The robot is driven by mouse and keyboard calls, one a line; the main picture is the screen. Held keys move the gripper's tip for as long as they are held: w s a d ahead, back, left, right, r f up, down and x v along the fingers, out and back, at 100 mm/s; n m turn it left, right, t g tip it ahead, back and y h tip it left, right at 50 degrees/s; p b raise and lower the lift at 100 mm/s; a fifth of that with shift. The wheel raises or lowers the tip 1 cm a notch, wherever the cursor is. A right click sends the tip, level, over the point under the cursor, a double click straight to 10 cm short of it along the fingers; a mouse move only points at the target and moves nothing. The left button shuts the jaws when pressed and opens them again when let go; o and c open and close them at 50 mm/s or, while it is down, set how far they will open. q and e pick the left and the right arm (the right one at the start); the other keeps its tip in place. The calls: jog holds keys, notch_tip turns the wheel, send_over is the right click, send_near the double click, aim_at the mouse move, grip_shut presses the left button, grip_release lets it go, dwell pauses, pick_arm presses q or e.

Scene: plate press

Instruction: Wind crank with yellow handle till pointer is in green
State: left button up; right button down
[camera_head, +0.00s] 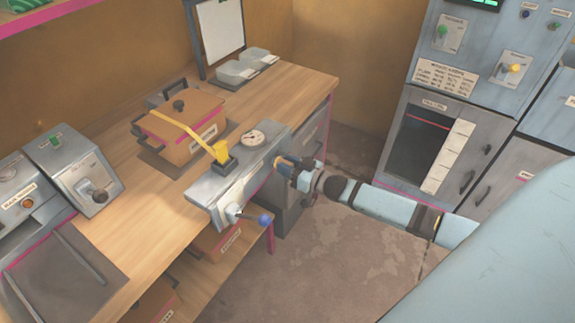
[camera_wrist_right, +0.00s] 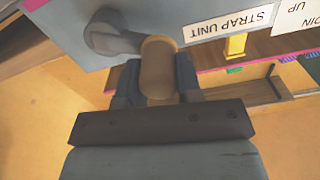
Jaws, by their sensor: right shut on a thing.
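The strap unit (camera_head: 225,188) is a grey box at the bench's front edge. Its crank (camera_wrist_right: 110,34) shows in the right wrist view as a grey hub and arm with a dull yellow-brown handle (camera_wrist_right: 158,68). My right gripper (camera_head: 288,165) reaches in from the right at the unit's right end. In the right wrist view its fingers (camera_wrist_right: 157,82) are shut around the handle. My left gripper is out of view.
A lever with a blue knob (camera_head: 265,220) sticks out from the unit's front. A yellow strap (camera_head: 183,124) runs from the unit over a brown box (camera_head: 181,139). A grey control box (camera_head: 73,172) stands at left. Open floor lies below the right arm.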

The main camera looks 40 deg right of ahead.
jog(key=shift+w+d+r+m+p, duration=0.1)
jog(key=shift+d+r+m+p, duration=0.1)
jog(key=shift+r+m+p, duration=0.25)
jog(key=shift+w+d+r+m+p, duration=0.15)
jog(key=shift+m+p, duration=0.2)
jog(key=shift+m, duration=0.3)
jog(key=shift+d+r+m+p, duration=0.2)
jog(key=shift+d+m+p, duration=0.15)
jog(key=shift+m, duration=0.55)
jog(key=shift+w+d+r+m+b, duration=0.1)
jog(key=shift+w+d+m+b, duration=0.45)
jog(key=shift+m, duration=1.05)
jog(key=shift+w+d+r+m+b, duration=0.15)
jog(key=shift+d+m, duration=0.65)
jog(key=shift+m, duration=0.8)
jog(key=shift+w+d+r+m+b, duration=0.1)
jog(key=shift+w+d+m+b, duration=0.15)
jog(key=shift+d+m, duration=0.9)
jog(key=shift+a+m, duration=0.4)
jog(key=shift+m, duration=0.15)
